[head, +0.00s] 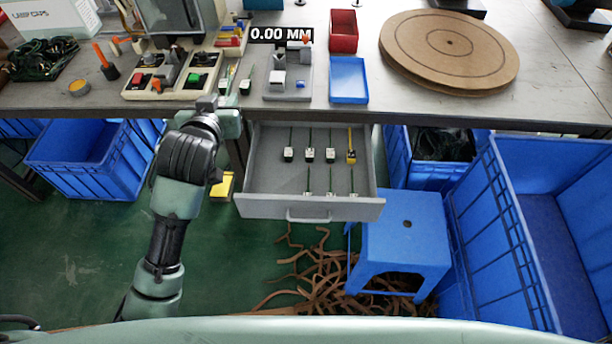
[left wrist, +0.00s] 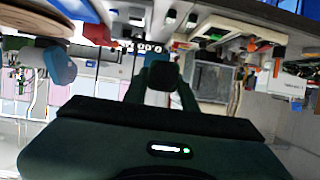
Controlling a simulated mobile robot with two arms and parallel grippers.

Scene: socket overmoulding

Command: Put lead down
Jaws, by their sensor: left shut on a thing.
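My left gripper (head: 222,102) is at the front edge of the table, just left of the open drawer. It is shut on a lead, which is mostly hidden by the gripper in the head view. In the left wrist view the dark fingers (left wrist: 164,82) close around a dark block, and its detail is too dim to tell. Two leads with pale plugs and thin green cables lie just beyond the gripper, one of them a lead (head: 246,85) left of the grey fixture. Several leads (head: 309,153) lie in rows in the drawer. My right gripper is not in view.
The grey drawer (head: 300,208) stands open below the table (head: 330,108). A grey fixture (head: 288,84), a blue tray (head: 348,80), a red bin (head: 343,31) and a switch panel (head: 172,80) stand near the gripper. A blue stool (head: 405,235) is below right.

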